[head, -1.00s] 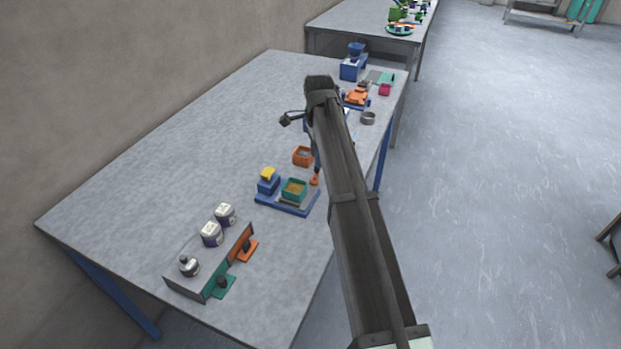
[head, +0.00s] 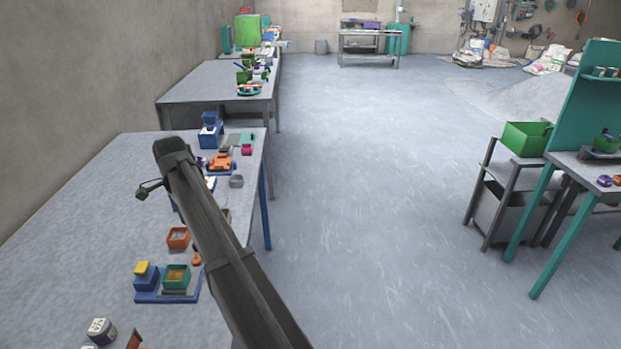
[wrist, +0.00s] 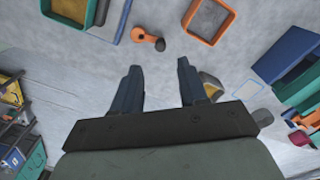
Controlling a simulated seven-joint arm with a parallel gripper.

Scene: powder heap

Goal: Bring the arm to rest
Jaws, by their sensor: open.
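My gripper (wrist: 158,84) shows in the wrist view with its two dark fingers apart and nothing between them. It is above the grey table (head: 90,205); in the head view my dark arm hides it. Beyond the fingertips in the wrist view lie an orange scoop-like tool (wrist: 148,39) and an orange tray (wrist: 191,14) with grey contents. My fingers appear apart from both. My arm reaches over the table's right side, its bent joint at the upper left of the arm.
A teal box (head: 176,288) with yellow-brown powder sits on a blue base beside a yellow-topped blue block (head: 145,279). A blue machine (head: 210,130) stands at the table's far end. Right is open floor (head: 370,200), then a shelf with a green bin (head: 526,139).

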